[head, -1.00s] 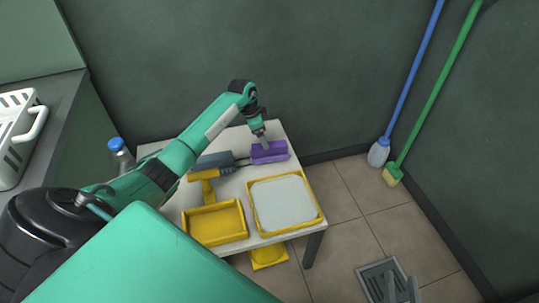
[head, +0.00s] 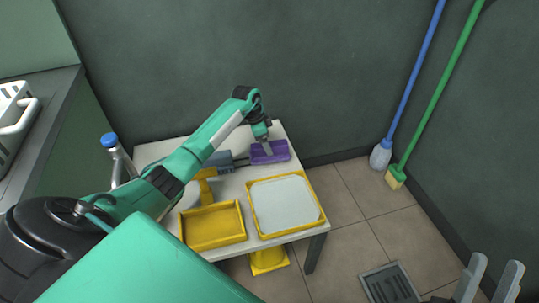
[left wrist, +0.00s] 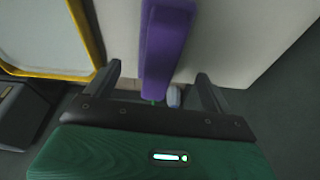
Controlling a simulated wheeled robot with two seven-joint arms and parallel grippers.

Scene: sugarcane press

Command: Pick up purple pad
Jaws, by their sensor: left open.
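The purple pad (head: 277,152) lies at the back right of the small white table, near the wall. In the left wrist view the pad (left wrist: 165,45) is a long purple block reaching in between the fingers. My left gripper (head: 265,150) reaches down to the pad from above. In the left wrist view the left gripper (left wrist: 159,70) is open, with a finger on each side of the pad and a gap to both. My right gripper (head: 490,283) is at the bottom right, its two fingers apart and empty, away from the table.
A blue mop (head: 380,155) and green broom (head: 396,177) lean at the right wall.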

